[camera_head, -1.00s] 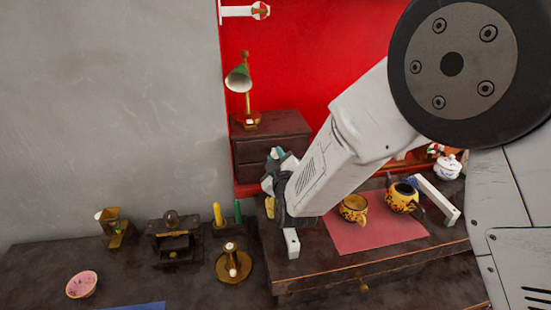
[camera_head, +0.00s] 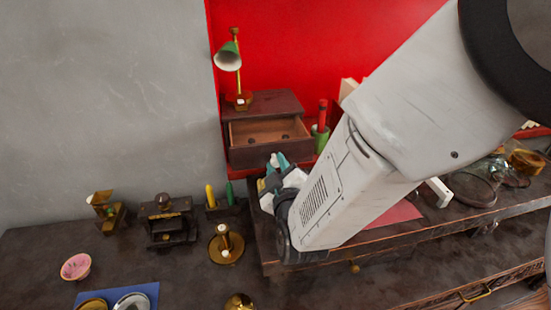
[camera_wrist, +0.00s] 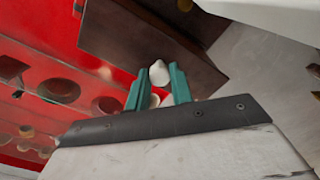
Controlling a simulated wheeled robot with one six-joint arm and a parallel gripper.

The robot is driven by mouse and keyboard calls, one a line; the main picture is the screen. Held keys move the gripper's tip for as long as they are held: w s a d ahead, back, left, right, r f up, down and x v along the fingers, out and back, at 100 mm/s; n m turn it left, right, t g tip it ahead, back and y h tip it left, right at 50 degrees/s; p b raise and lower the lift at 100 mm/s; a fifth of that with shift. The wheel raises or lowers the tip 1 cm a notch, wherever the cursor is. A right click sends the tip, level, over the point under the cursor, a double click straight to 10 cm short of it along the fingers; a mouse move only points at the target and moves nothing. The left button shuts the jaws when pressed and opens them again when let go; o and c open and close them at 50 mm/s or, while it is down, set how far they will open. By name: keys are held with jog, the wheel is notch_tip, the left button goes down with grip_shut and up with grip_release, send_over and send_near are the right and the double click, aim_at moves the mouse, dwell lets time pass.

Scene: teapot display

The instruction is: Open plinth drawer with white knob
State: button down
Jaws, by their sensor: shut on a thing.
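The small dark wooden plinth (camera_head: 270,103) stands against the red wall below a green lamp. One of its drawers (camera_head: 246,156) is pulled out, and its lighter brown inside shows, with small dark spots in it. My gripper (camera_head: 276,161) is in front of the drawer front, its teal fingertips just showing past my arm. In the wrist view, the teal fingers (camera_wrist: 157,88) are shut on the white knob (camera_wrist: 158,72), against the dark wooden front (camera_wrist: 140,40). The head view does not show the knob clearly; my arm and gripper cover part of the drawer front.
The green lamp (camera_head: 229,58) stands on the plinth. A red candle in a green holder (camera_head: 320,137) is close to its right. Yellow and green candles (camera_head: 211,195) and a brass candlestick (camera_head: 226,245) stand to the left. My arm hides much of the pink mat (camera_head: 402,212).

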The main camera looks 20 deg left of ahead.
jog(key=c, duration=1.2)
grip_release()
jog(key=v, duration=0.7)
jog(key=shift+s+d, duration=0.2)
jog(key=shift+s, duration=0.15)
